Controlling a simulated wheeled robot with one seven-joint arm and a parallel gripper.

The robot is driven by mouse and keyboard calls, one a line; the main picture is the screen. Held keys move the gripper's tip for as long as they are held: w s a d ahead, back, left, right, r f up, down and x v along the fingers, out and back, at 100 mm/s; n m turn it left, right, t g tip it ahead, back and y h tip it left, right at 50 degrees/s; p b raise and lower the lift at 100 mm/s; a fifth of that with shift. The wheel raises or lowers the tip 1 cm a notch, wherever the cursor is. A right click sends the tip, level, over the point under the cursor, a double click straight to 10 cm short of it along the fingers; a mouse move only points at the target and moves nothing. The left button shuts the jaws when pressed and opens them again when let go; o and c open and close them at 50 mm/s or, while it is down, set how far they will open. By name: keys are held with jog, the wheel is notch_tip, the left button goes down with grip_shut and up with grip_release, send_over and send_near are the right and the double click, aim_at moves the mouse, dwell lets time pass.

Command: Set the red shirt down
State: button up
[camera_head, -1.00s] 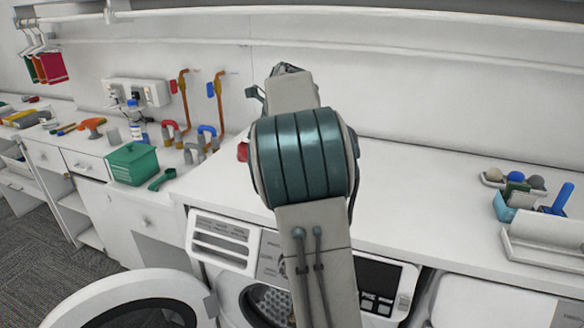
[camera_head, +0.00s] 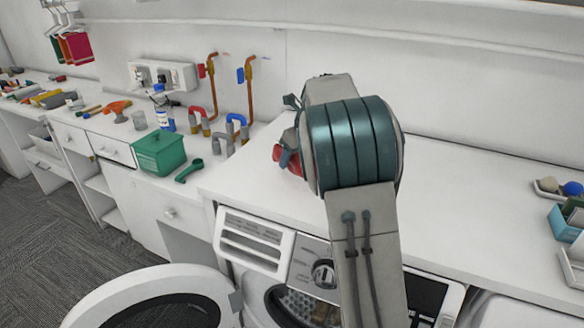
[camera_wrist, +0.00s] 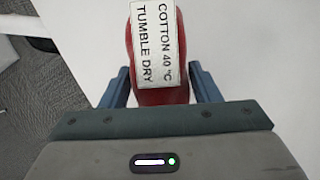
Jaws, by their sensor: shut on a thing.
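The red shirt (camera_wrist: 178,96) is a rolled or folded red bundle with a white label reading "COTTON 40 °C TUMBLE DRY". In the wrist view it sits between the two blue fingers of my gripper (camera_wrist: 160,92), which is shut on it. In the head view a bit of the red shirt (camera_head: 290,160) shows at the left of my arm, over the white counter (camera_head: 460,215). My arm hides most of it and the gripper there. I cannot tell whether the shirt touches the counter.
A washing machine with an open round door (camera_head: 150,295) stands below the counter. A green box (camera_head: 160,153), a green scoop (camera_head: 188,171) and pipes with red and blue handles are to the left. A blue tray (camera_head: 563,225) is at the right.

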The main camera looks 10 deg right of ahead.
aim_at(292, 170)
jog(key=shift+w+a+f, duration=0.15)
jog(key=shift+a+f, duration=0.2)
jog(key=shift+f, duration=1.85)
jog(key=shift+f, duration=0.1)
jog(key=o, duration=1.1)
